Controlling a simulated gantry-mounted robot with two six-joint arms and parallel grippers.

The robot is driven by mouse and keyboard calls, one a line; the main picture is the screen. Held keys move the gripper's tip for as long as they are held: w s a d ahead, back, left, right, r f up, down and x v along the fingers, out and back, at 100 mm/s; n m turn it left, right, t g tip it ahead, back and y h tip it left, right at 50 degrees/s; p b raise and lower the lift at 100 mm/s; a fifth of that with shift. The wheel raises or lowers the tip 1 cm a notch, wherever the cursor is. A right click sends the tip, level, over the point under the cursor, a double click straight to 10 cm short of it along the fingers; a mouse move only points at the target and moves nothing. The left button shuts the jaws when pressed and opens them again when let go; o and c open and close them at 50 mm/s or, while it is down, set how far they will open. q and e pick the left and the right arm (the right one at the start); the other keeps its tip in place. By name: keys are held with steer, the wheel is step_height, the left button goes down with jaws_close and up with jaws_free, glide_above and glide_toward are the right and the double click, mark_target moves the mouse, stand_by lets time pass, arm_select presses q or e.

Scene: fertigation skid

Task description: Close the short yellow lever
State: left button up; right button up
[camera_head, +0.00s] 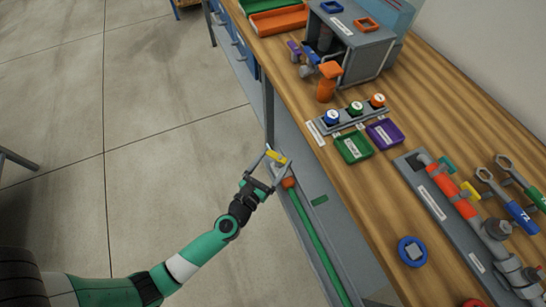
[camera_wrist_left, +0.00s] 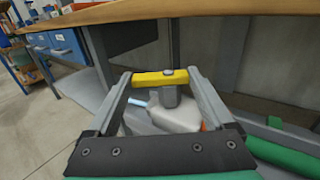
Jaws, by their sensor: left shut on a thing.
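A short yellow lever (camera_head: 276,156) sits below the front edge of the wooden bench, near a green pipe (camera_head: 323,250) with an orange-brown end. My left gripper (camera_head: 278,155) is shut on this lever, with a fingertip at each of its ends. In the left wrist view the yellow lever (camera_wrist_left: 160,77) lies crosswise between the fingertips, on a grey stem above a pale grey valve body (camera_wrist_left: 170,117). The fingers hide part of the valve. My right gripper is not in view.
The wooden bench (camera_head: 345,200) carries a grey panel with an orange-red pipe (camera_head: 440,185) and another small yellow handle (camera_head: 470,190), green and purple trays, a button strip and a grey box (camera_head: 350,45). Open floor (camera_head: 130,130) lies left of the bench.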

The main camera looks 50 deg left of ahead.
arm_select(q)
steer(key=shift+d+n+g+y, duration=0.2)
steer(key=shift+n+y, duration=0.2)
steer(key=shift+y, duration=0.2)
steer(key=shift+d+n+g+y, duration=0.2)
steer(key=shift+n+y, duration=0.2)
steer(key=shift+y, duration=0.2)
steer(key=shift+n+g+y, duration=0.4)
steer(key=shift+n+y, duration=0.1)
steer(key=shift+y, duration=0.2)
steer(key=shift+w+d+f+n+g+y+b, duration=0.1)
steer(key=shift+n+g+y+b, duration=0.3)
steer(key=shift+y, duration=0.2)
steer(key=shift+d+f+n+g+y+b, duration=0.1)
steer(key=shift+n+g+y+b, duration=0.15)
steer(key=shift+n+g+y, duration=0.25)
steer(key=n+g+y+b, duration=0.1)
steer(key=g+b, duration=0.1)
steer(key=n+g+y+b, duration=0.4)
steer(key=b, duration=0.1)
steer(key=shift+w+d+f, duration=0.1)
steer(key=shift+d, duration=0.15)
steer(key=shift+r+n+g+y+b, duration=0.25)
steer(key=shift+n+g+y+b, duration=0.25)
steer(key=shift+n+g+b, duration=0.55)
steer(key=shift+g, duration=0.25)
steer(key=o, duration=1.1)
steer(key=shift+r, duration=0.1)
